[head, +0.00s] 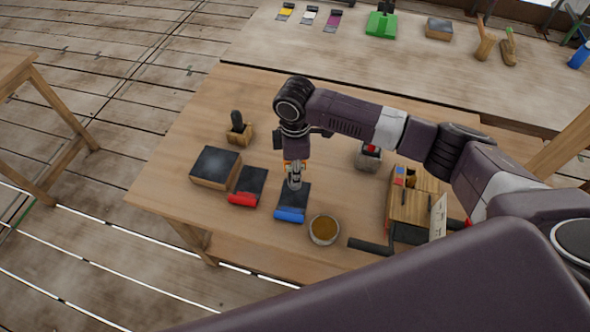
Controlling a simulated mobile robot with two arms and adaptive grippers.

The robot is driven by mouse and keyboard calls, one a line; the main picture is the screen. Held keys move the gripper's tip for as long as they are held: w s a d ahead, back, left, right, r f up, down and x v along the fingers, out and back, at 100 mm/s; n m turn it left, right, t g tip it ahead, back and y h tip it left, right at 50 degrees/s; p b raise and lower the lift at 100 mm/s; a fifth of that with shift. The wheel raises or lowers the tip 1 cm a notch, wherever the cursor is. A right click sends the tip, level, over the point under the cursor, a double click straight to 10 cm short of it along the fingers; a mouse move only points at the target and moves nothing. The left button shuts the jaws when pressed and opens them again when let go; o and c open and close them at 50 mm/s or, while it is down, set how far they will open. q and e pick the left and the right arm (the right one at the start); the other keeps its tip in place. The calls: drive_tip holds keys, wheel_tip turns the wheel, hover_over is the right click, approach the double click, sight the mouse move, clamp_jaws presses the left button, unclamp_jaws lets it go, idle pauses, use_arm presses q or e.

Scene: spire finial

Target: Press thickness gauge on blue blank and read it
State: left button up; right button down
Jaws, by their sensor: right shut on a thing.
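The blue blank (290,215) is a dark flat plate with a blue front end, lying on the wooden table. My right gripper (295,182) points down over the rear part of this blank. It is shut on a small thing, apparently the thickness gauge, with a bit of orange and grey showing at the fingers. The gripper hides most of it, so I cannot tell if it touches the plate, and no reading is legible. My left gripper is not in view.
A red-ended blank (243,199) and a dark-topped block (215,167) lie left of the blue blank. A round bowl (324,230) stands close at its right. A wooden rack (408,207) stands farther right. A grey box (368,158) is behind.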

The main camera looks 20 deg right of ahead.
drive_tip(key=shift+f, duration=0.15)
idle(0.8)
drive_tip(key=shift+f+b, duration=1)
drive_tip(key=shift+f, duration=1.2)
drive_tip(key=c, duration=1.5)
unclamp_jaws()
wheel_tip(320, 180, up, 12)
